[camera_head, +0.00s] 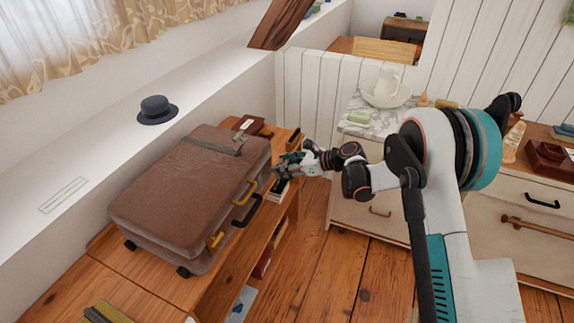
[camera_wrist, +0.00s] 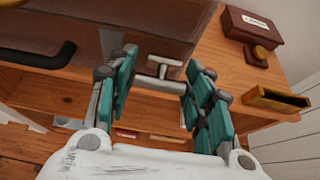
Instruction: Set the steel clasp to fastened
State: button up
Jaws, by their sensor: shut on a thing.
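The brown suitcase (camera_head: 180,190) lies flat on the wooden bench, its front face towards the floor side. The steel clasp (camera_wrist: 158,70) is a small T-shaped grey metal piece at the suitcase's front edge in the wrist view. My gripper (camera_wrist: 163,62) has its teal fingers on either side of the clasp and is shut on it; the exact contact is hard to see. In the head view my gripper (camera_head: 282,168) is by the right end of the suitcase's front, and the clasp cannot be made out there. The black handle (camera_head: 247,211) is left of my gripper.
Brass fittings (camera_head: 243,192) sit beside the handle. A dark red box (camera_wrist: 262,30) and an open brass tray (camera_wrist: 276,100) stand on the bench right of the suitcase. A hat (camera_head: 157,109) is on the ledge. The floor before the bench is free.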

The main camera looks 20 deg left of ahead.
jog(key=shift+a+r+h+p, duration=0.45)
jog(key=shift+h+p, duration=0.15)
jog(key=shift+h, duration=0.35)
jog(key=shift+a+r+h+p, duration=0.45)
jog(key=shift+h+p, duration=0.15)
jog(key=shift+h, duration=0.35)
jog(key=shift+f, duration=0.1)
jog(key=o, duration=1.6)
jog(key=v, duration=1.2)
jog(key=shift+w, duration=0.2)
